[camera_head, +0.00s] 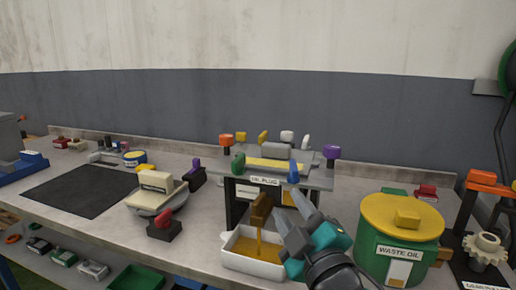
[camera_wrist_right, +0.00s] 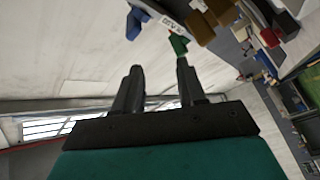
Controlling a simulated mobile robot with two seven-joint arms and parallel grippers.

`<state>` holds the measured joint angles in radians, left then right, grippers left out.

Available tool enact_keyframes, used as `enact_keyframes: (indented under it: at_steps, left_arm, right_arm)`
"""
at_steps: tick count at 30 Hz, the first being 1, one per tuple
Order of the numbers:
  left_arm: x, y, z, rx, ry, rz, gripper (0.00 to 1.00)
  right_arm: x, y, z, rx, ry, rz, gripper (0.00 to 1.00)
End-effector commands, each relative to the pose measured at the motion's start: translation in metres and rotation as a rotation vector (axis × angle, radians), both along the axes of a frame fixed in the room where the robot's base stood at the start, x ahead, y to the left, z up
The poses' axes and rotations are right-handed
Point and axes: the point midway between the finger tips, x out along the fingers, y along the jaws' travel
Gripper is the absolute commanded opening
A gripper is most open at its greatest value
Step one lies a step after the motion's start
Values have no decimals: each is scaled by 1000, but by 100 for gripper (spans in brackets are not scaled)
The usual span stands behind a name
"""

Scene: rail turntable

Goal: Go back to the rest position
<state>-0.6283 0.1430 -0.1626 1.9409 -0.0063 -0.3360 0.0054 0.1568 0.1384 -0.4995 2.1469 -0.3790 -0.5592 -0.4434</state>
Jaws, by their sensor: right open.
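My right gripper (camera_head: 300,218) is in the lower middle of the head view, its two fingers pointing up and to the left. It is open, with nothing between its fingers. It appears just right of a white tray (camera_head: 266,267) holding amber liquid, in front of the small raised stand (camera_head: 318,178) labelled as an oil plug station. In the right wrist view, the two dark fingers (camera_wrist_right: 155,88) stand apart with pale wall between them. My left gripper is not in view.
A green waste oil drum (camera_head: 372,255) with a yellow lid stands close right of my right gripper. An orange-topped black stand (camera_head: 482,180) and a pale gear (camera_head: 485,248) are at far right. A scale-like device (camera_head: 155,195) stands left. The dark mat (camera_head: 80,190) is bare.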

Motion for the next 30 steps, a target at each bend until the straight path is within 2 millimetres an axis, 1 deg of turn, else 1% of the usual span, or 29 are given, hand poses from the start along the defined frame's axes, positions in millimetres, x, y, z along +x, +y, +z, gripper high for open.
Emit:
enact_keyframes:
  at_steps: [1, 2, 3, 4, 5, 6, 8, 9, 11, 12, 15, 18, 24, 25, 30]
  left_arm:
    - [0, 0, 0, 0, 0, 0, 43]
    - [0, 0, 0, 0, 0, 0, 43]
    - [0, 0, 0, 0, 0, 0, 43]
    - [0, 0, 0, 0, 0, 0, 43]
    - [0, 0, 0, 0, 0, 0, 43]
    - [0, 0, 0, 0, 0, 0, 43]
    - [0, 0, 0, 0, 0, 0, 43]
    - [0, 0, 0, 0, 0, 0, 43]
    - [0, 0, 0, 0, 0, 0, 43]
    - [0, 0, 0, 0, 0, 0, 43]
    - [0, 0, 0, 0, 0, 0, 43]
    - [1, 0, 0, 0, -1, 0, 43]
    - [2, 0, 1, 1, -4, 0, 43]
    - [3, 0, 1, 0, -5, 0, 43]
    - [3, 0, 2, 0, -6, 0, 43]
  right_arm:
    - [-8, -20, -35, 63, 153, -48, 40]
    - [-13, -31, -55, 102, 240, -77, 40]
    - [-23, -45, -80, 149, 357, -119, 40]
    - [-32, -55, -99, 185, 440, -150, 40]
    - [-42, -64, -117, 219, 524, -182, 40]
    - [-58, -76, -139, 260, 631, -225, 40]
    - [-82, -91, -168, 312, 772, -287, 40]
    - [-99, -99, -184, 343, 856, -325, 40]
    - [-121, -109, -203, 379, 961, -375, 40]
    - [-136, -114, -213, 399, 1025, -409, 40]
    - [-170, -126, -233, 440, 1161, -481, 40]
    - [-203, -135, -248, 472, 1280, -551, 40]
    - [-263, -149, -266, 519, 1481, -678, 40]
    - [-255, -147, -269, 524, 1457, -662, 40]
    - [-235, -142, -285, 549, 1379, -611, 40]
